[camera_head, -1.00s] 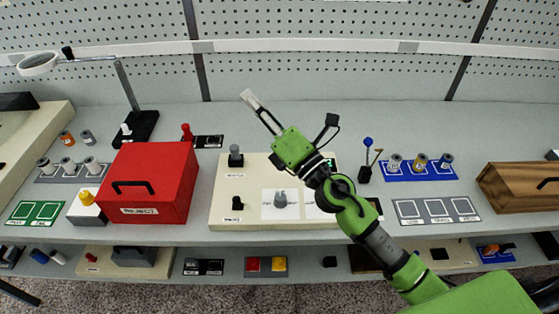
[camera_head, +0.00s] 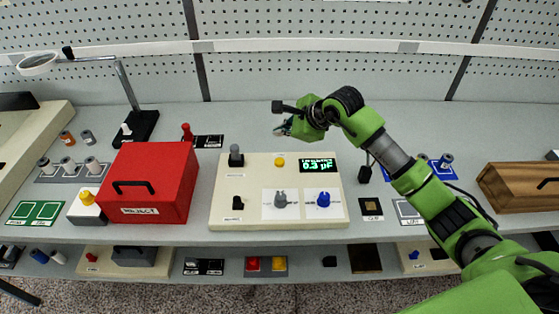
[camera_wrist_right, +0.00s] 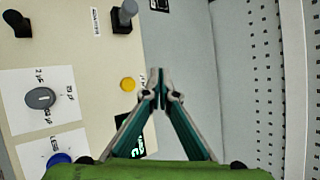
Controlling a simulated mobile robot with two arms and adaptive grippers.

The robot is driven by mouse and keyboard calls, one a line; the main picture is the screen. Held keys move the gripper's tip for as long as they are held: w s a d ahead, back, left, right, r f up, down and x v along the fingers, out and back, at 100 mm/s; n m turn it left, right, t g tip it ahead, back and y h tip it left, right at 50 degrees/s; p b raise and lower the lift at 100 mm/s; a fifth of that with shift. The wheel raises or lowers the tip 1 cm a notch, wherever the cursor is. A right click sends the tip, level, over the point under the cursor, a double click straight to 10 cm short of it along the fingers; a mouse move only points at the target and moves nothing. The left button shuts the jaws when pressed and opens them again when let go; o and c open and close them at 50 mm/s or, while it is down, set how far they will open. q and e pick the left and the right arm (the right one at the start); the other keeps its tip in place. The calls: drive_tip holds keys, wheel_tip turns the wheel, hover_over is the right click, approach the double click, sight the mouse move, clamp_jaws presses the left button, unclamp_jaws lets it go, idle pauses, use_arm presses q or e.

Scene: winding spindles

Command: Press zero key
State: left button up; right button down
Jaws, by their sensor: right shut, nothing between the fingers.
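A cream meter panel (camera_head: 221,200) stands mid-bench. A round yellow key (camera_head: 280,162) sits near its back edge, left of a dark display (camera_head: 318,165) with green digits reading about 0.3 µF. I cannot read a label on the key. My right gripper (camera_head: 279,131) is shut and empty, beyond the panel's back edge and apart from the key. In the right wrist view the shut fingertips (camera_wrist_right: 158,76) appear right of the yellow key (camera_wrist_right: 128,84), over grey bench. The fingers partly cover the display (camera_wrist_right: 132,143). My left gripper is out of view.
The panel also bears a grey knob (camera_head: 280,199), a blue knob (camera_head: 323,199) and two dark posts, one being the back post (camera_head: 236,155). A red box (camera_head: 160,180) stands left of it. A pegboard (camera_head: 300,70) rises behind.

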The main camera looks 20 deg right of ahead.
sight(281, 162)
drive_tip(key=shift+f, duration=0.15)
wheel_tip(281, 162, down, 8)
drive_tip(key=b, duration=0.4)
drive_tip(key=shift+b, duration=0.3)
drive_tip(key=shift+f+b, duration=0.3)
idle(1.1)
drive_tip(key=shift+f+b, duration=0.4)
drive_tip(key=shift+b, duration=0.15)
drive_tip(key=shift+f+b, duration=0.55)
idle(0.5)
drive_tip(key=shift+r, duration=0.15)
drive_tip(key=shift+r+p, duration=0.45)
drive_tip(key=shift+r, duration=0.35)
